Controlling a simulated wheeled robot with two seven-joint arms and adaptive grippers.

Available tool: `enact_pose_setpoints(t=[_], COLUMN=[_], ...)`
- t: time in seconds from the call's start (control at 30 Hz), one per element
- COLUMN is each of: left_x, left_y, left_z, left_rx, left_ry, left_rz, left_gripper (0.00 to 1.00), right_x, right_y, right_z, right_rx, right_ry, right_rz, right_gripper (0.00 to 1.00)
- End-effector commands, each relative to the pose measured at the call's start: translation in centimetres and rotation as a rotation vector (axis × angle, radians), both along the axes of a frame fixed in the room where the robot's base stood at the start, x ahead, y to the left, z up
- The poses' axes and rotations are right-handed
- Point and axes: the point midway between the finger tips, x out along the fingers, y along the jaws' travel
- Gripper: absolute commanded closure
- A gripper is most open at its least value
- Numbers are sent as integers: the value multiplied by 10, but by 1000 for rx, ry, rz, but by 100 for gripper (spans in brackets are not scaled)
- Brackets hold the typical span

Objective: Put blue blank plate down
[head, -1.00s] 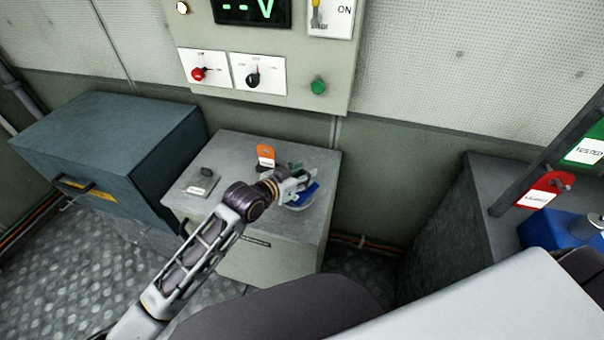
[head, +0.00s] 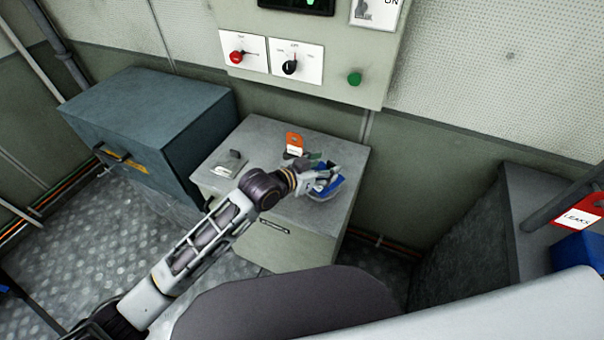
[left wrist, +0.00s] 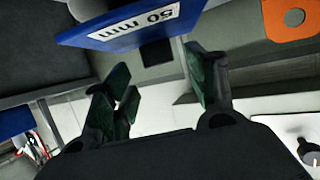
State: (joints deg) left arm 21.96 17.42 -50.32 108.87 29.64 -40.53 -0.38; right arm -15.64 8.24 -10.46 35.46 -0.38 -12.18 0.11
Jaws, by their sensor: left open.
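The blue plate (head: 327,186) is on or just above the grey cabinet top, at its right side, partly hidden by my gripper. In the left wrist view it is the blue plate marked "50 mm" (left wrist: 140,24), just beyond my fingertips and tilted in the picture. My left gripper (head: 326,176) is open at the plate. Its green-padded fingers (left wrist: 160,75) stand apart, with no plate clearly between them. I cannot tell whether a finger touches the plate. My right gripper is not in view.
The grey cabinet (head: 255,143) also bears an orange tag (head: 294,144), which shows in the left wrist view (left wrist: 290,18), and a small grey plate (head: 230,163). A blue-grey chest (head: 150,105) stands left. A control panel (head: 310,60) hangs behind.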

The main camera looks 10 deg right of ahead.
Motion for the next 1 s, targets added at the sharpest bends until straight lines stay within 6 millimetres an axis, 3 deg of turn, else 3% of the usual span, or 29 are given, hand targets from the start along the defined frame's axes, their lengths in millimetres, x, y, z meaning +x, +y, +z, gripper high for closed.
enact_pose_setpoints(t=[0.4,0.7,1.0], left_x=[-23,-38,-46], left_y=[36,59,70], left_z=[17,28,34], left_rx=[1,1,1], left_ry=[0,2,1], left_rz=[1,0,0], left_gripper=[43,43,43], right_x=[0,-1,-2], right_y=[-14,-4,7], right_z=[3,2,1], right_rx=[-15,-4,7], right_ry=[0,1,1], right_rz=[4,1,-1], right_gripper=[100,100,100])
